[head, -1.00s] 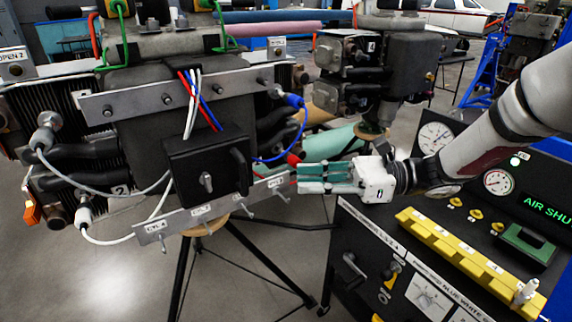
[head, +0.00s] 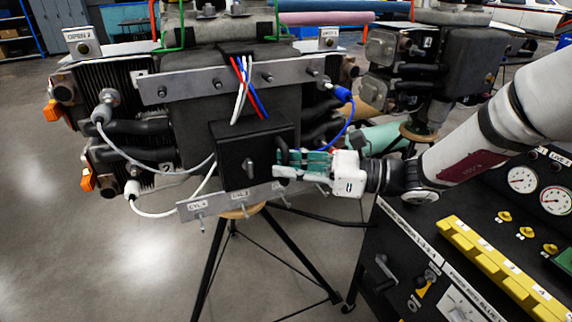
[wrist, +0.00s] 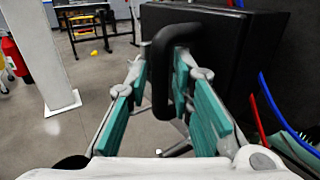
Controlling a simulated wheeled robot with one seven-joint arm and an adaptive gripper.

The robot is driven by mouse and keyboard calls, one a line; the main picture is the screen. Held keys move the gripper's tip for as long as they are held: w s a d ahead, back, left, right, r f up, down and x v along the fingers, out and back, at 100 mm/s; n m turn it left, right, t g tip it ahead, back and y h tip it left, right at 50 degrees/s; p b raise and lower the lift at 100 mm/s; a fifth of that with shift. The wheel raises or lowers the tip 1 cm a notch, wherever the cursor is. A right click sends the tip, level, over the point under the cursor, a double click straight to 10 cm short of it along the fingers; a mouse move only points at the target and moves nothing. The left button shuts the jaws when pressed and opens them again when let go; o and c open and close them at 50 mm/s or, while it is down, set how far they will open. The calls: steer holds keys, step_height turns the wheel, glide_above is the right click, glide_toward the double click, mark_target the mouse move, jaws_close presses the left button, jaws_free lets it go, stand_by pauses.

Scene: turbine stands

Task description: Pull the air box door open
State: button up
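The air box (head: 237,166) is a black box on the front of the engine on the stand. Its door has a dark latch knob (head: 249,170) and a black loop handle (head: 281,154) on the right side. In the wrist view the handle (wrist: 160,90) stands upright between the green finger pads. My gripper (head: 292,164) is at the handle. One finger is left of the handle's bar and the other reaches inside the loop. Small gaps seem to show beside the bar, so the gripper (wrist: 160,70) looks open around it. The door looks shut.
Red, blue and white wires (head: 245,90) run into the box top. A metal strip (head: 220,203) with bolts lies below the box. A black test console (head: 440,262) with a yellow rail stands at right. Floor left of the tripod (head: 205,265) is clear.

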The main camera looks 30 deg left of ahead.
steer(key=shift+s+a, duration=0.1)
steer(key=shift+a, duration=0.3)
steer(key=shift+c, duration=0.5)
jaws_close()
